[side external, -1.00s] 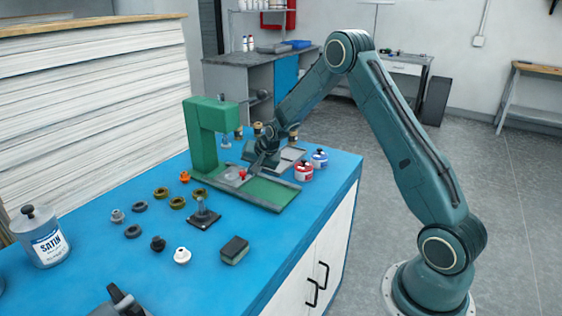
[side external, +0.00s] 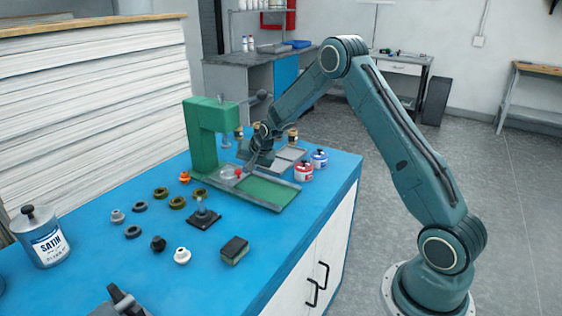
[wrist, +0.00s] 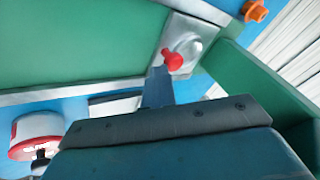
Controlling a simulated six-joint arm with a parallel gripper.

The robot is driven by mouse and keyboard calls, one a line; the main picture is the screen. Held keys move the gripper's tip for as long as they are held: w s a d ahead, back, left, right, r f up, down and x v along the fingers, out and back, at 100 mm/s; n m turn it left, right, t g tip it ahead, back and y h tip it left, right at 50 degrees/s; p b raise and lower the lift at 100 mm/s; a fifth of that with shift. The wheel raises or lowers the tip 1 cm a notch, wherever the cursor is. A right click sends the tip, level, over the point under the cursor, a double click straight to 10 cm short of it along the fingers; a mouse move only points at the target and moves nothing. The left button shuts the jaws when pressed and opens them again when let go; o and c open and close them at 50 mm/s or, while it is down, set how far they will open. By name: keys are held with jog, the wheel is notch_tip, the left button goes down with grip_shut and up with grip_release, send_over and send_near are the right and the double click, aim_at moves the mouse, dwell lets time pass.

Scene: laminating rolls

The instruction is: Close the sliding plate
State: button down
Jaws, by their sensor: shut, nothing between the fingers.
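The green press (side external: 204,135) stands on the blue bench, its column at the left and its green bed (side external: 268,191) running towards the right front. The sliding plate (side external: 228,171) is a small grey plate with a red knob (side external: 238,173), at the column end of the bed. In the wrist view the silver plate (wrist: 192,40) and red knob (wrist: 173,60) show near the green column. My gripper (side external: 249,170) is shut and empty, low over the bed. Its fingertips (wrist: 158,72) are right beside the knob; I cannot tell whether they touch.
A red-labelled can (side external: 303,171) and a blue-labelled can (side external: 320,158) stand right of the press. A grey tray (side external: 288,156) lies behind the bed. Several rings and knobs, a small stand (side external: 204,217) and a dark block (side external: 235,250) lie in front.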

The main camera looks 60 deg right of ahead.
jog(key=s, duration=0.1)
jog(key=s+d, duration=0.1)
jog(key=s+d+r, duration=0.1)
jog(key=shift+s, duration=0.3)
jog(key=v, duration=0.9)
jog(key=shift+s+a+r, duration=0.25)
jog(key=s+a+r+n, duration=0.6)
jog(key=s+a+r, duration=0.7)
jog(key=a, duration=0.1)
jog(key=s+a+n, duration=0.2)
jog(key=s+a, duration=0.1)
jog(key=s, duration=0.6)
jog(key=s+a+n+g+y, duration=0.1)
jog(key=s+a+n, duration=0.2)
jog(key=s, duration=0.6)
jog(key=shift+a+r+n, duration=0.2)
jog(key=shift+n, duration=0.1)
